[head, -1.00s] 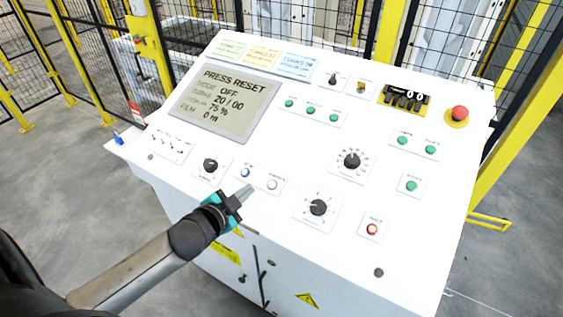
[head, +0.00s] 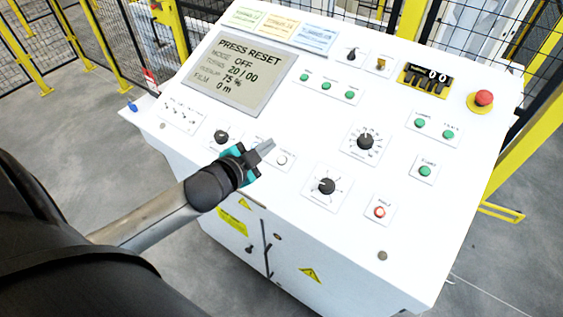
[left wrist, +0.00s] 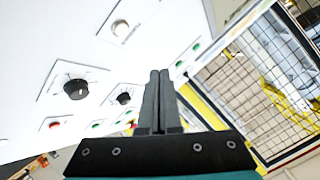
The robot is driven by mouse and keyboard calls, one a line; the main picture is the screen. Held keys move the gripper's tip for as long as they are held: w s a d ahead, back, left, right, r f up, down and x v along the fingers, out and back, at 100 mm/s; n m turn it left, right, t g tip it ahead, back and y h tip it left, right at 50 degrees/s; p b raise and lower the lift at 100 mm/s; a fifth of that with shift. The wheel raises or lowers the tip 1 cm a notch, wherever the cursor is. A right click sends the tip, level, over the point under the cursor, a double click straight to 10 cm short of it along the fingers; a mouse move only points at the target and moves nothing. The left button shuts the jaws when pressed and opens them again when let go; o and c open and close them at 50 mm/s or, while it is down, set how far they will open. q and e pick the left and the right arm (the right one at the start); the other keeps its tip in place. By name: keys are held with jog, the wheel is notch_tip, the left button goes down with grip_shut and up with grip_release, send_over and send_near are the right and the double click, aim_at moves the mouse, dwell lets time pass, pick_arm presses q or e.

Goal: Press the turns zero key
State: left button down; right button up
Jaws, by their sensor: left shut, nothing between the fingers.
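The sloping white control panel (head: 300,120) fills the middle of the head view. A plate on its lower left carries a white round button (head: 281,160); its label is too small to read, so I cannot tell if it is the turns zero key. The blue button beside it is now hidden behind my gripper. My left gripper (head: 268,147) is shut and empty, its tips just above and left of the white button in the picture. In the left wrist view a white button (left wrist: 120,27) shows left of the fingertips (left wrist: 160,75); contact is not visible. My right gripper is out of view.
The display (head: 238,72) reads PRESS RESET, mode OFF, turns 20/00. Black dials (head: 326,186), a red-lit button (head: 379,212), green buttons (head: 425,171), a counter (head: 425,80) and an emergency stop (head: 483,98) surround the area. Yellow-framed fencing stands behind.

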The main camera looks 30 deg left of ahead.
aim_at(282, 160)
pick_arm(q)
jog(key=f+b, duration=0.1)
jog(key=w+f+b, duration=0.1)
jog(key=f+b, duration=0.1)
jog(key=w+f+b, duration=0.1)
jog(key=f+b, duration=0.1)
jog(key=shift+w+d+f+b, duration=0.1)
jog(key=shift+w+f+b, duration=0.35)
jog(key=shift+f+b, duration=0.35)
jog(key=shift+f, duration=0.15)
dwell(1.5)
jog(key=shift+w+f, duration=0.2)
jog(key=shift+f, duration=0.1)
jog(key=shift+w+f, duration=0.15)
jog(key=shift+f, duration=0.2)
dwell(0.6)
jog(key=shift+s+r+p, duration=0.35)
jog(key=shift+r+p, duration=0.4)
jog(key=shift+p, duration=0.15)
